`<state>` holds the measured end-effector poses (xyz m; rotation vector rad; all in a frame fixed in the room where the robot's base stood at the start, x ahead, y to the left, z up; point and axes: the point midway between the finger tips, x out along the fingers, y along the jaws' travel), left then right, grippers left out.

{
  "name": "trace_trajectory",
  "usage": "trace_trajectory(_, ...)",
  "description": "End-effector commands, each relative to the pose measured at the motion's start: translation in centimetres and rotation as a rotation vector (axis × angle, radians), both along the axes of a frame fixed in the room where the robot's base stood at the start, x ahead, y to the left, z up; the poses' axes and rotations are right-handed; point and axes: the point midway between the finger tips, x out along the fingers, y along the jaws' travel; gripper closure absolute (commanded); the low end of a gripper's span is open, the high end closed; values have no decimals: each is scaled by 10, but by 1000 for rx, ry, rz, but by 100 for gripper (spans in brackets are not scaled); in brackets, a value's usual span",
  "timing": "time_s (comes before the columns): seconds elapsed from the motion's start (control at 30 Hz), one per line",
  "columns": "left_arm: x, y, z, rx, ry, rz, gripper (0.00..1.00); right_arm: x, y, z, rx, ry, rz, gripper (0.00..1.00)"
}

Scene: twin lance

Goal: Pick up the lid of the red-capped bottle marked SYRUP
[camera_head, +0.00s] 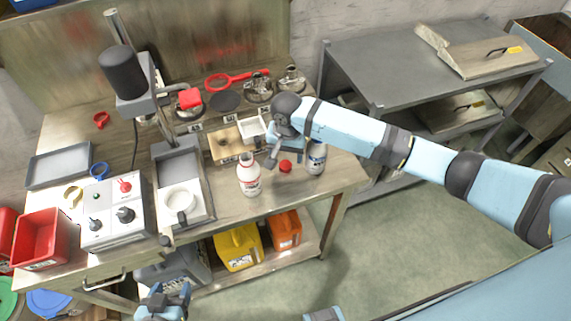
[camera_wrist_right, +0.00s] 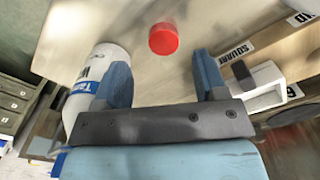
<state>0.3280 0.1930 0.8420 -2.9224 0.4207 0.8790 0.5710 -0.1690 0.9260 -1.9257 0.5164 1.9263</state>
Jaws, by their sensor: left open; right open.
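A round red lid (camera_head: 285,166) lies on the workbench between two white bottles. It also shows in the right wrist view (camera_wrist_right: 163,38), just beyond the fingertips and roughly midway between them. A white bottle with red markings (camera_head: 249,175) stands upright left of the lid; its lettering is too small to read. My right gripper (camera_head: 274,156) is open and empty, above the bench close to the lid. It also shows in the right wrist view (camera_wrist_right: 162,72). My left gripper (camera_head: 168,298) is low in front of the bench, open and empty.
A white bottle with blue label (camera_head: 316,157) stands right of the lid; it is close beside one right finger in the wrist view (camera_wrist_right: 108,58). A white holder (camera_head: 251,128) is behind the gripper. A control box (camera_head: 118,210) and red bin (camera_head: 42,238) are left.

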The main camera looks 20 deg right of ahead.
Motion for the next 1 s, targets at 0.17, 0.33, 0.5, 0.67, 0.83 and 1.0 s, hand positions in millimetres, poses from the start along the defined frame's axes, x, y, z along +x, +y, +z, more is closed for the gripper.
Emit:
trace_trajectory(0.17,0,1,2,2,3,0,38,-1,4,-23,-2,2,0,34)
trace_trajectory(0.33,0,1,3,2,3,0,38,-1,5,-45,-2,1,0,34)
trace_trajectory(0.5,0,1,3,2,2,0,38,-1,5,-50,-1,0,1,34)
trace_trajectory(0.67,0,1,4,1,0,0,38,-1,5,-50,-1,0,1,41)
trace_trajectory(0.83,0,1,5,1,-1,0,38,-1,5,-50,-1,0,1,80)
trace_trajectory(1.0,0,1,5,1,-1,0,38,-1,5,-50,-1,0,1,86)
